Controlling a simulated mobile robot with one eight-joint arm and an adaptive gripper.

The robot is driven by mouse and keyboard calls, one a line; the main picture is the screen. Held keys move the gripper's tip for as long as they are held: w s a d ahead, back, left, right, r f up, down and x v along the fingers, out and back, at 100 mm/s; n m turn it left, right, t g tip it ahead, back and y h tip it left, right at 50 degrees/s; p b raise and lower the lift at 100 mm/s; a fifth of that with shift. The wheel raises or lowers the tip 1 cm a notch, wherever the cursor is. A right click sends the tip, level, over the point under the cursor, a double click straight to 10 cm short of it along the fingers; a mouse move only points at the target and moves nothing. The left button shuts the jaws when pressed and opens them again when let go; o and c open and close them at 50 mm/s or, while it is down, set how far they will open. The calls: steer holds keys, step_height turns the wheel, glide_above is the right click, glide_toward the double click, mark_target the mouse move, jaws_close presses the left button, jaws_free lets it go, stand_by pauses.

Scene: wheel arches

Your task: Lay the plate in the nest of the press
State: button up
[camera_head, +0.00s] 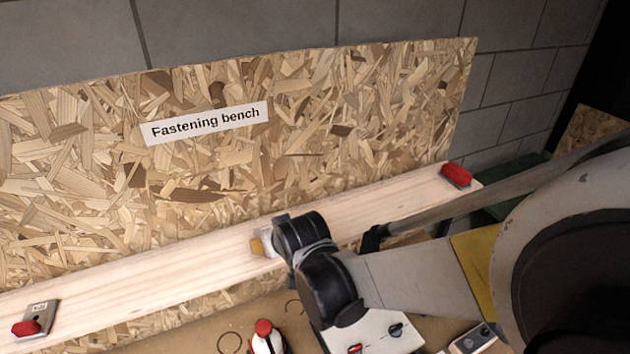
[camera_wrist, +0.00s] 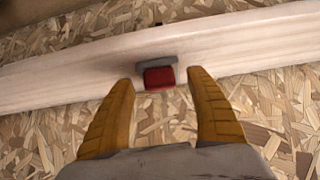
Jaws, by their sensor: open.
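My gripper (camera_wrist: 160,80) is open, its two yellow fingers pointing at the pale wooden rail. Between and just beyond the fingertips, a red block (camera_wrist: 159,79) with a grey strip (camera_wrist: 157,63) sits on the rail; I cannot tell whether the fingers touch it. In the head view my gripper (camera_head: 258,246) is at the middle of the rail, mostly hidden by my wrist. A small grey piece with a label (camera_head: 41,308) and a red part (camera_head: 26,328) is at the rail's left end. I cannot identify the plate, press or nest for certain.
The rail (camera_head: 150,284) runs along a chipboard panel (camera_head: 300,120) with a sign, "Fastening bench" (camera_head: 206,122). Another red block (camera_head: 456,175) is at its right end. A red-capped container (camera_head: 265,338) stands below. A grey block wall (camera_head: 240,30) is behind.

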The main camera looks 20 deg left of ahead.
jaws_close()
